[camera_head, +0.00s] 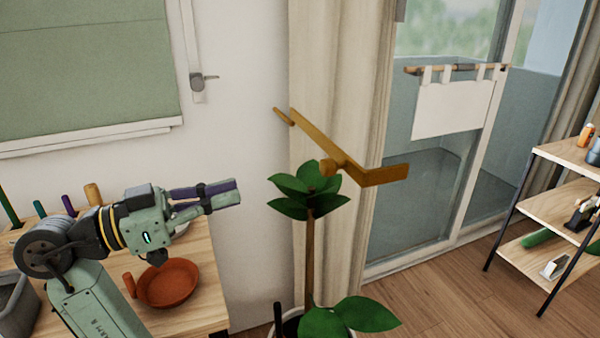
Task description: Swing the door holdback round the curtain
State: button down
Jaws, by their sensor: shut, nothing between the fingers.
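The curtain hangs straight beside the glass door. Whether the holdback touches the cloth, I cannot tell. My gripper (238,192) is shut and empty, pointing right, to the left of the curtain and lower than the holdback's left end, apart from both.
A potted plant (308,200) stands in front of the curtain, its top leaves just under the holdback. A wooden table (205,285) with a terracotta pan (168,284) lies below my arm. A shelf unit (560,205) stands at the right. The floor before the glass door is clear.

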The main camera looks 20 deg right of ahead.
jog(key=p, duration=0.5)
send_near(321, 168)
jog(key=d, duration=0.5)
jog(key=shift+w+d+r, duration=0.15)
jog(key=shift+d+r, duration=0.05)
jog(key=shift+r, duration=0.1)
jog(key=shift+d+f, duration=0.15)
jog(key=shift+d, duration=0.55)
jog(key=shift+w, duration=0.1)
